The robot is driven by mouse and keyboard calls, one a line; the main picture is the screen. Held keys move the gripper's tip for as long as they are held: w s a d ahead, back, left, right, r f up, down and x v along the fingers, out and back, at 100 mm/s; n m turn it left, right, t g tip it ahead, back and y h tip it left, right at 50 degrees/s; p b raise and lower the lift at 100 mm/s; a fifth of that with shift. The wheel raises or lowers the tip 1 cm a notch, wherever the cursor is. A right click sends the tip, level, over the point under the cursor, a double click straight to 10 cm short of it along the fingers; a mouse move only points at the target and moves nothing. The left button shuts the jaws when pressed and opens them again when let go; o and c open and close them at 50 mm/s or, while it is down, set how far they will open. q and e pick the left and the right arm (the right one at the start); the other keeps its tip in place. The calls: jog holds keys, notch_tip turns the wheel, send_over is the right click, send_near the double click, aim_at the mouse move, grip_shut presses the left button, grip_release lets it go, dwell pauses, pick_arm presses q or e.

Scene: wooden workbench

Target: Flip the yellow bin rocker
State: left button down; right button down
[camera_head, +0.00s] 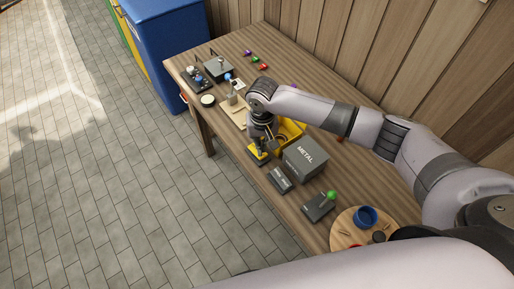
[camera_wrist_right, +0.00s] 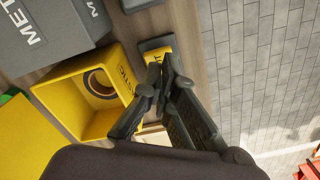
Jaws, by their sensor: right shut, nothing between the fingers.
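The yellow rocker (camera_head: 256,154) sits on the bench near its front edge, in front of the yellow bin (camera_head: 291,131). In the right wrist view, the rocker (camera_wrist_right: 156,46) lies just beyond my fingertips, which cover part of it. The yellow bin (camera_wrist_right: 72,91) shows there with a round opening and partly readable black lettering. My right gripper (camera_head: 262,143) points down over the rocker. It is shut and empty, with its fingertips (camera_wrist_right: 158,77) close together at the rocker; whether they touch it I cannot tell. My left gripper is not in view.
A grey METAL bin (camera_head: 304,159) stands beside the yellow bin, with a grey rocker (camera_head: 279,180) in front. A green-knobbed box (camera_head: 318,207) and a round wooden board (camera_head: 345,232) lie nearer. Small devices (camera_head: 218,68) fill the far end. A wooden wall bounds the back.

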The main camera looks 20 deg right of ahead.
jog(key=shift+f+b, duration=0.45)
jog(key=shift+f, duration=0.8)
dwell(0.7)
jog(key=shift+r, duration=0.1)
notch_tip(320, 180, up, 7)
jog(key=p, duration=0.8)
jog(key=shift+p, duration=0.35)
